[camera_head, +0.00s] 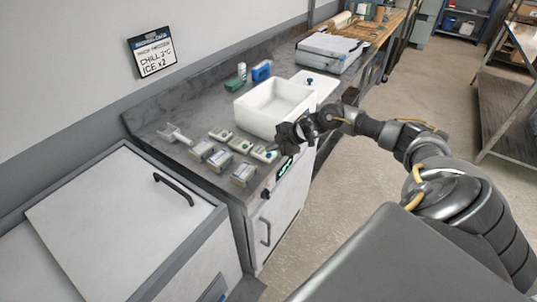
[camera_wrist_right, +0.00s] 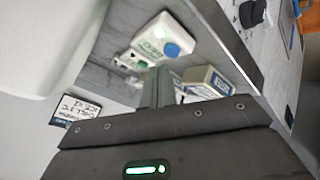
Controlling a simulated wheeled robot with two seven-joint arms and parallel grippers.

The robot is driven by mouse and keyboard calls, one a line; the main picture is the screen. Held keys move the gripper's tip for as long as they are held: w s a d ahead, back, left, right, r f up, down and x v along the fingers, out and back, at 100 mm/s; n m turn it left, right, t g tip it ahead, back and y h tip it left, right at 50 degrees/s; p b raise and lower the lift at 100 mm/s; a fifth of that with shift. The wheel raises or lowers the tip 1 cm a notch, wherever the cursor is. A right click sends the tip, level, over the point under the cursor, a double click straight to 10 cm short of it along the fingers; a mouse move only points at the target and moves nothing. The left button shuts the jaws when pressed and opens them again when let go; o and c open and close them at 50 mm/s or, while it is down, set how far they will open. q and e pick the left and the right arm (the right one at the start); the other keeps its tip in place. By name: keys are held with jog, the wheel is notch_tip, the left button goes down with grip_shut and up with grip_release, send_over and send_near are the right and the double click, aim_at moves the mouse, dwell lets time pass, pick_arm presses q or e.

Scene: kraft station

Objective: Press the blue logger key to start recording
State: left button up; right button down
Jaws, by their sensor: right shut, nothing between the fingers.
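Several small white loggers sit in a row on the grey counter. The nearest logger (camera_head: 262,154) is beside my right gripper (camera_head: 281,146). In the right wrist view a white logger (camera_wrist_right: 158,33) has a round blue key (camera_wrist_right: 172,50) and a green label. My right gripper is shut and empty, and its closed fingers (camera_wrist_right: 156,84) point toward the loggers. The blue key looks a little off the fingertips, with no contact that I can make out. My left gripper is not in view.
A white bin (camera_head: 262,123) stands just behind my right gripper. A grey-lidded case (camera_head: 328,50) is farther back.

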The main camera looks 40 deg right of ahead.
aim_at(272, 157)
notch_tip(272, 157, up, 5)
jog(key=p, duration=0.4)
dwell(0.9)
